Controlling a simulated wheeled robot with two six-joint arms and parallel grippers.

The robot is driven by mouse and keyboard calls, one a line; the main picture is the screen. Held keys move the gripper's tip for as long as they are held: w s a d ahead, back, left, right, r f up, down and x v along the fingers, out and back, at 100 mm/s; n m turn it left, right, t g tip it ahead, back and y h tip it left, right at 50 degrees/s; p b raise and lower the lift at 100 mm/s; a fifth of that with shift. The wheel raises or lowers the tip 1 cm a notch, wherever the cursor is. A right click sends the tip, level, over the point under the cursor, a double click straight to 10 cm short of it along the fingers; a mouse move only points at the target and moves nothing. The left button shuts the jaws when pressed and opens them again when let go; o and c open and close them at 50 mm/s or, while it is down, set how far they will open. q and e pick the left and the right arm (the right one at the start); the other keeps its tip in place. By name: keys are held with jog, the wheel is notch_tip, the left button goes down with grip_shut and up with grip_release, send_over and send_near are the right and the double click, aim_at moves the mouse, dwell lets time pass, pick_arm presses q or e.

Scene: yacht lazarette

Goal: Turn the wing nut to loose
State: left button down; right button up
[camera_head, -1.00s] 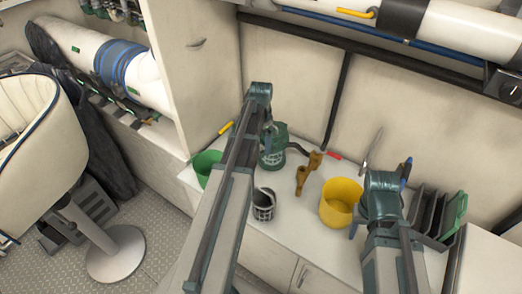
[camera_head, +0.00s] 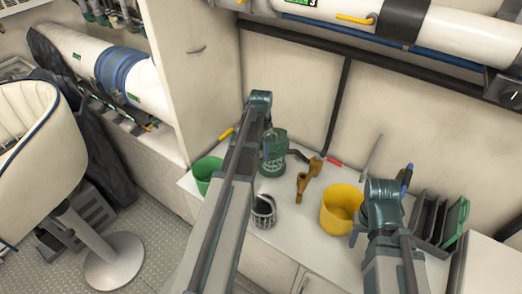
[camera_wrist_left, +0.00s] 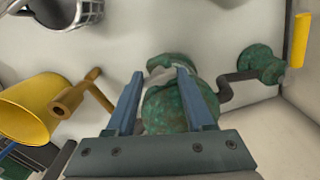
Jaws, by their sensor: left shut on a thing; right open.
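The strainer (camera_head: 274,150), a weathered green body with a cage-like lower part, stands on the white counter. Its rounded green top also shows in the left wrist view (camera_wrist_left: 180,108), below and between my blue fingers. My left gripper (camera_wrist_left: 160,74) is at this top, with its fingers on either side and shut on a part there. The wing nut cannot be made out clearly; fingers and gripper body hide most of the held part. In the head view the left arm covers its gripper. My right gripper (camera_head: 380,208), open, is mostly hidden by its wrist, right of the yellow bucket.
A yellow bucket (camera_head: 339,207), a brown fitting (camera_head: 304,184), a dark mesh basket (camera_head: 264,212) and a green bucket (camera_head: 206,173) stand on the counter. A bent dark pipe (camera_wrist_left: 237,85) joins the strainer to a green flange (camera_wrist_left: 262,64). A dark rack (camera_head: 429,218) stands at right.

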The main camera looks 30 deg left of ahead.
pick_arm(q)
jog(key=n, duration=0.3)
jog(key=shift+n, duration=2.3)
jog(key=shift+c, duration=1.4)
grip_release()
jog(key=shift+r, duration=0.1)
